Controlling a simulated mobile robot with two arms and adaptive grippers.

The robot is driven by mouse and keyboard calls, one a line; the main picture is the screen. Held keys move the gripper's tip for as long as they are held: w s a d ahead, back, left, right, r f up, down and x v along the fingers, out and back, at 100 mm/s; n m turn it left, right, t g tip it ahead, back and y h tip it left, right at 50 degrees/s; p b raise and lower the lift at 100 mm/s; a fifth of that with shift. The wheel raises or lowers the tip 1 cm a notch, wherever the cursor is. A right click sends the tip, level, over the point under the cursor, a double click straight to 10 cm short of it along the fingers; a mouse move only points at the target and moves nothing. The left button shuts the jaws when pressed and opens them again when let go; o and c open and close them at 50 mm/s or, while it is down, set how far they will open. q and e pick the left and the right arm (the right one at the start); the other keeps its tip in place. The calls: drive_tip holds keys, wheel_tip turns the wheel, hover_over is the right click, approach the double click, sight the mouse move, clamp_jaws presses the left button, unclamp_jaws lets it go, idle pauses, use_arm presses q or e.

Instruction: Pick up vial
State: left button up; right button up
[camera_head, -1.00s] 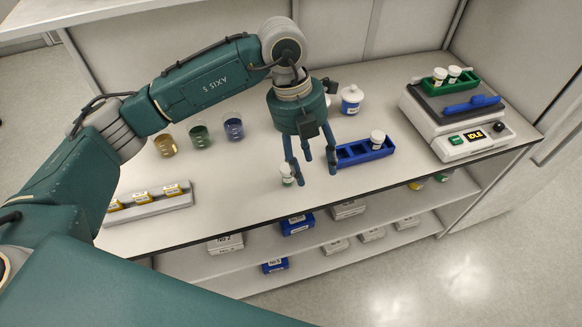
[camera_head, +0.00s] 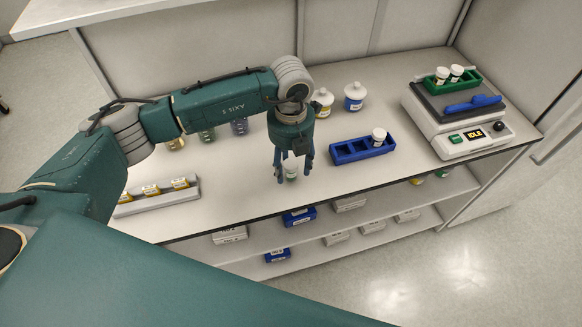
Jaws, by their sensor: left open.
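A small vial (camera_head: 291,173) with a white cap and green on its label stands upright near the front edge of the bench. My left gripper (camera_head: 295,176) points down at it with its fingers apart, on either side of the vial in this view. Whether the fingers touch the vial cannot be told. Another white-capped vial (camera_head: 379,137) stands in the right end of a blue rack (camera_head: 343,154). Two more white-capped vials (camera_head: 441,74) stand in a green rack (camera_head: 464,83) on the machine at the right. My right gripper is not in view.
The machine (camera_head: 462,122) shows "IDLE". Two jars stand behind my gripper, one yellow-labelled (camera_head: 323,103), one blue-labelled (camera_head: 354,97). My arm partly hides several beakers (camera_head: 239,127). A grey holder (camera_head: 158,198) with yellow-labelled items stands at left.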

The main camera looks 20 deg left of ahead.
use_arm(q)
drive_tip(key=shift+f, duration=0.5)
drive_tip(key=c, duration=1.1)
drive_tip(key=shift+r, duration=0.15)
